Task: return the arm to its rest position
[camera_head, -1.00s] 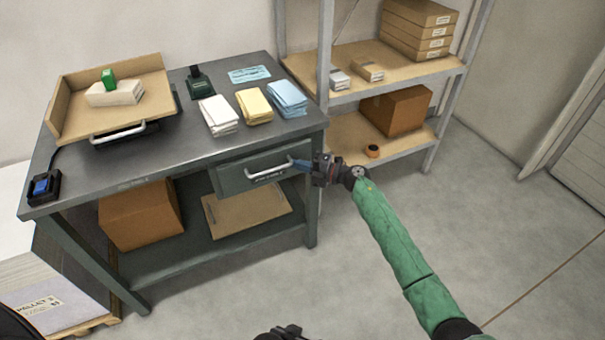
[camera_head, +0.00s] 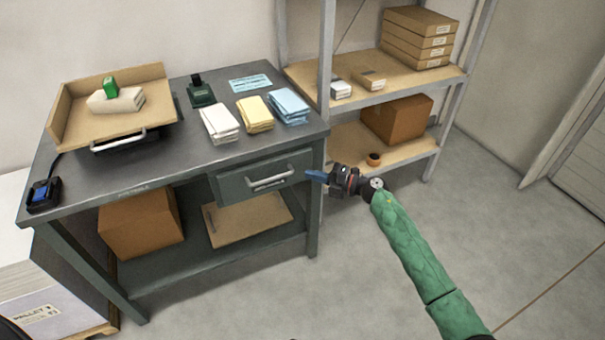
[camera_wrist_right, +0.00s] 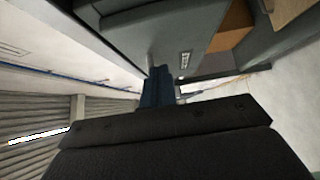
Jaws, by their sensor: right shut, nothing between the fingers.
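My right gripper (camera_head: 315,175) is in the head view at the right end of the workbench, its blue fingers shut and empty. They point left towards the grey drawer (camera_head: 233,188), just right of its silver handle (camera_head: 270,178) and apart from the handle. My green-sleeved right arm reaches in from the lower right. In the right wrist view the closed blue fingers (camera_wrist_right: 157,86) show in the middle, with a grey surface bearing a small label beyond them. My left gripper is not in view.
The workbench (camera_head: 150,170) holds a cardboard tray (camera_head: 70,122) and white, yellow and blue stacks. A shelf unit (camera_head: 326,90) with boxes stands close behind my right gripper. Cartons sit under the bench. The floor (camera_head: 370,285) in front and at the right is clear.

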